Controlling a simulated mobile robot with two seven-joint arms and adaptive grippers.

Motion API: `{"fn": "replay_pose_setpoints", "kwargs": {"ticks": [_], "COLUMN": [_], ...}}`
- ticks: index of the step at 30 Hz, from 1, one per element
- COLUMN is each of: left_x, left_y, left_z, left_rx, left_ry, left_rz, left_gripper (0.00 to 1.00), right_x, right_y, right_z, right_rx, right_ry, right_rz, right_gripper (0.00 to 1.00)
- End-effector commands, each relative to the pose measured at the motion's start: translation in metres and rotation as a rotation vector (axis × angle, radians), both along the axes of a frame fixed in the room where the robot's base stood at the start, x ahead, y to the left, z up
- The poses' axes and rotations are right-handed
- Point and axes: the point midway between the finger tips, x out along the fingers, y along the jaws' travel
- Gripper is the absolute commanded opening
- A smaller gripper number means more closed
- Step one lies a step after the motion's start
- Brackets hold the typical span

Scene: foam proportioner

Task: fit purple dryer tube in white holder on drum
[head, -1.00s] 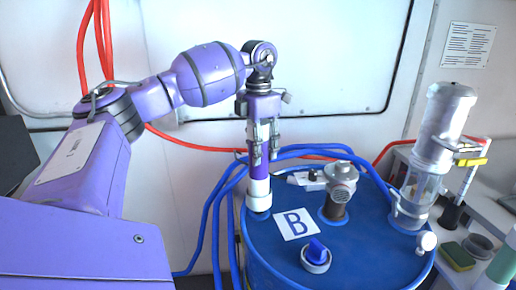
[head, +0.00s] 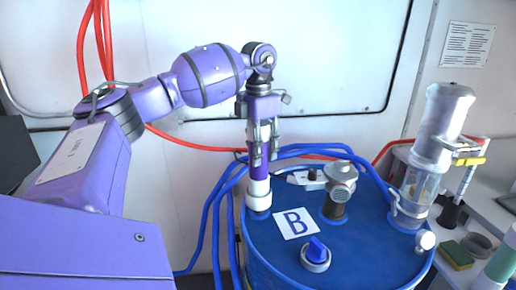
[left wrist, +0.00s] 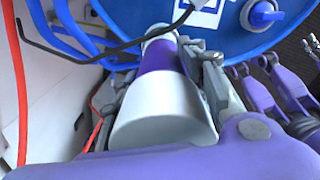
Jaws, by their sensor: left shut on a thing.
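The purple dryer tube (head: 258,172) stands nearly upright at the left rear of the blue drum (head: 277,255). Its lower end meets the white holder (head: 258,195) on the drum lid; how deep it sits cannot be told. My left gripper (head: 263,150) points down and is shut on the tube's upper part from above. In the left wrist view, the tube's white upper end (left wrist: 165,112) lies between the fingers, with the purple part (left wrist: 158,58) beyond and the white holder (left wrist: 160,31) at the far end. My right gripper is not seen in the head view.
A grey metal fitting (head: 340,185), a blue knob (head: 317,252) and a label B (head: 296,223) are on the lid. A clear cylinder unit (head: 425,165) stands at the right. Blue hoses (head: 213,215) run behind and left of the drum. A bench (head: 480,220) is at right.

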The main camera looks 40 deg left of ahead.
Motion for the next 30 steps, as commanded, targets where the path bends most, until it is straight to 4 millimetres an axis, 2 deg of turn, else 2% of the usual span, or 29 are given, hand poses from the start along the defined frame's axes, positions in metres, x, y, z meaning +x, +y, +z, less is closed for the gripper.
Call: {"fn": "replay_pose_setpoints", "kwargs": {"ticks": [13,14,15,24,30], "left_x": [0.000,0.000,0.000,0.000,0.000], "left_y": [0.000,0.000,0.000,0.000,0.000], "left_z": [-0.008,-0.008,-0.007,-0.008,0.007], "left_rx": [0.001,0.001,0.001,0.000,0.000], "left_ry": [-0.001,-0.001,-0.001,0.001,-0.004], "left_rz": [0.000,0.000,0.000,0.000,0.001], "left_gripper": [0.01,0.44,0.49,0.49,0.49], "right_x": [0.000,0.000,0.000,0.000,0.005], "right_y": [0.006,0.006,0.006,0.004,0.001], "right_z": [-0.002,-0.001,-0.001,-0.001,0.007], "right_rx": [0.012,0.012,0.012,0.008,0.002], "right_ry": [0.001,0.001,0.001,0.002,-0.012], "right_rz": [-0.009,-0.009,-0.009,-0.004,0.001], "right_gripper": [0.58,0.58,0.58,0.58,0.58]}}
